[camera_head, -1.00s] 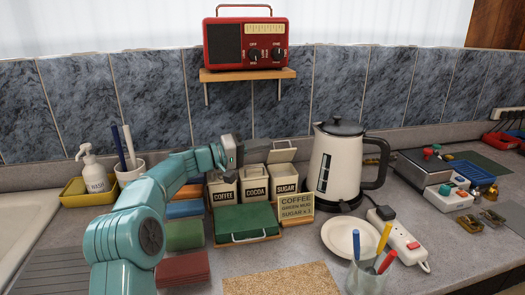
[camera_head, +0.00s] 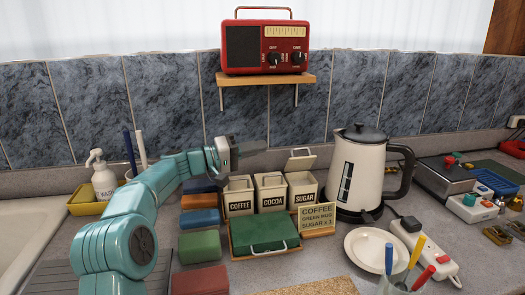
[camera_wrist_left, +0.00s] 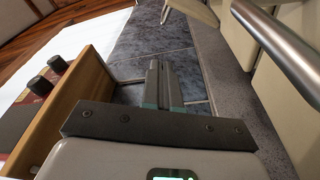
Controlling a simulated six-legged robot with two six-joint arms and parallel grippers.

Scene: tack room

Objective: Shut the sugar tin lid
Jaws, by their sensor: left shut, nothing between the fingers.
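The sugar tin (camera_head: 302,190) is a cream box labelled SUGAR, rightmost of a row of tins. Its lid (camera_head: 300,162) stands open, tilted up above the tin. The cocoa tin (camera_head: 271,192) and the coffee tin (camera_head: 239,195) stand to its left. My left gripper (camera_head: 255,147) is shut and empty, above the coffee and cocoa tins and left of the sugar lid, apart from it. Its closed fingers (camera_wrist_left: 164,85) also show in the left wrist view. My right gripper is not in view.
A cream kettle (camera_head: 357,170) stands right of the sugar tin. A card (camera_head: 317,218) and a green case (camera_head: 265,232) are in front of the tins. A red radio (camera_head: 264,47) sits on a wooden shelf (camera_head: 266,79) above. A plate (camera_head: 369,247) lies at front right.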

